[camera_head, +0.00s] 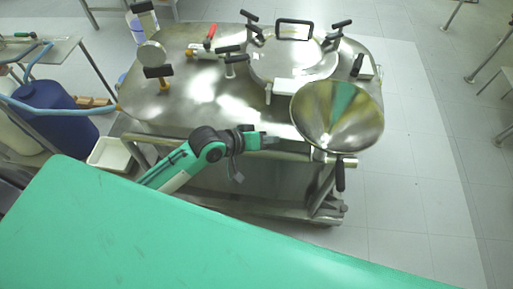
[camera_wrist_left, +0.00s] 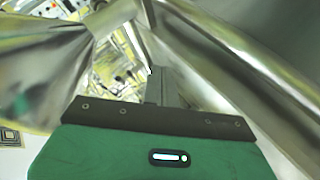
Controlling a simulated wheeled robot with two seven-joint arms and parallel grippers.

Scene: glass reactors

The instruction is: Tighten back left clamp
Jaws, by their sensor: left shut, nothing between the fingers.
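The round steel lid (camera_head: 285,66) sits on the steel vessel top (camera_head: 190,95) and carries a black rectangular handle. Clamps with black T-shaped handles stand around its rim. My left gripper (camera_head: 270,140) is at the vessel's near edge, just left of the steel funnel, well short of the clamp. It is shut and empty. Its dark fingers show in the left wrist view (camera_wrist_left: 156,86), close to blurred shiny metal. My right gripper is not in view.
The wide steel funnel (camera_head: 337,115) stands close right of my left gripper, with a black-handled valve (camera_head: 340,175) below. A red-handled valve (camera_head: 209,38) and other fittings rise left of the lid. A blue drum (camera_head: 50,108) and white tray (camera_head: 110,155) stand at left.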

